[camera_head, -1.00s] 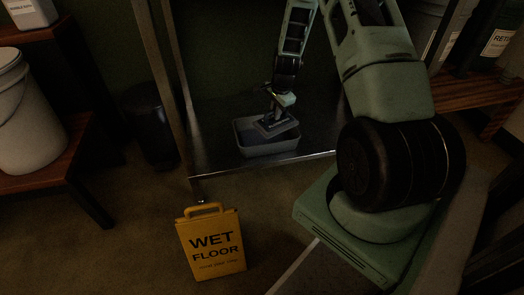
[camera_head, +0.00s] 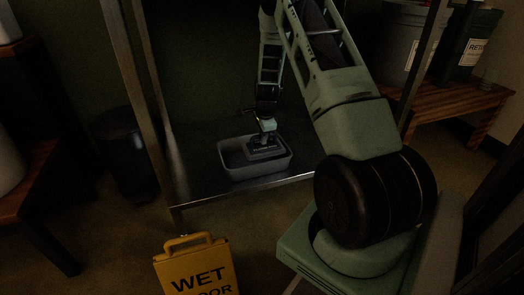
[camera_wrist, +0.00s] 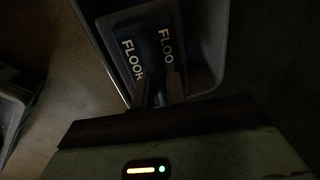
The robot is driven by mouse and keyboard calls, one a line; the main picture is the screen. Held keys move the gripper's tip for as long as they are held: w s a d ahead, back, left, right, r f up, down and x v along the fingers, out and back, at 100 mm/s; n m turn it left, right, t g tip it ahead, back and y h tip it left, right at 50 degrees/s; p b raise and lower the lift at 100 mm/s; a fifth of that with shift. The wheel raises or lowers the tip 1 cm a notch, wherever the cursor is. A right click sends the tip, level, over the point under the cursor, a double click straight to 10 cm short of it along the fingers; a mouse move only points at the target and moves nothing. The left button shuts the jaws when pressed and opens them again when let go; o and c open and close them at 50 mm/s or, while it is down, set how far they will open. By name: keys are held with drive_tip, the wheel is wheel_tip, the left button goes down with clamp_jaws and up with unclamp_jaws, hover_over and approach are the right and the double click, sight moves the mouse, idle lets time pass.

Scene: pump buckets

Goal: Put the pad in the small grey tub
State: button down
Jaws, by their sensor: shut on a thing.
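The small grey tub (camera_head: 262,171) stands on a low metal shelf in the head view, and its wall also shows in the wrist view (camera_wrist: 213,45). The pad (camera_head: 265,148) is a dark, flat piece inside the tub's opening. In the wrist view the pad (camera_wrist: 130,62) carries white lettering on a blue label, partly covered by my fingers. My gripper (camera_wrist: 160,85) is shut on the pad from above. It also shows over the tub in the head view (camera_head: 266,128). I cannot tell whether the pad touches the tub's floor.
The metal shelf (camera_head: 205,190) has upright posts at its sides. A yellow wet floor sign (camera_head: 195,265) stands in front. A dark bin (camera_head: 127,150) is at left. A wooden bench (camera_head: 465,108) with large buckets is at right.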

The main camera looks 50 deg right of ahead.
sight(263, 146)
wheel_tip(263, 146, down, 4)
drive_tip(key=shift+f+b, duration=0.1)
drive_tip(key=shift+b, duration=0.95)
drive_tip(key=shift+f, duration=0.2)
drive_tip(key=shift+f, duration=0.4)
drive_tip(key=c, duration=1.4)
unclamp_jaws()
wheel_tip(263, 146, up, 13)
drive_tip(key=s+a+p, duration=0.1)
drive_tip(key=s+p, duration=0.1)
drive_tip(key=p, duration=0.4)
drive_tip(key=shift+a, duration=0.15)
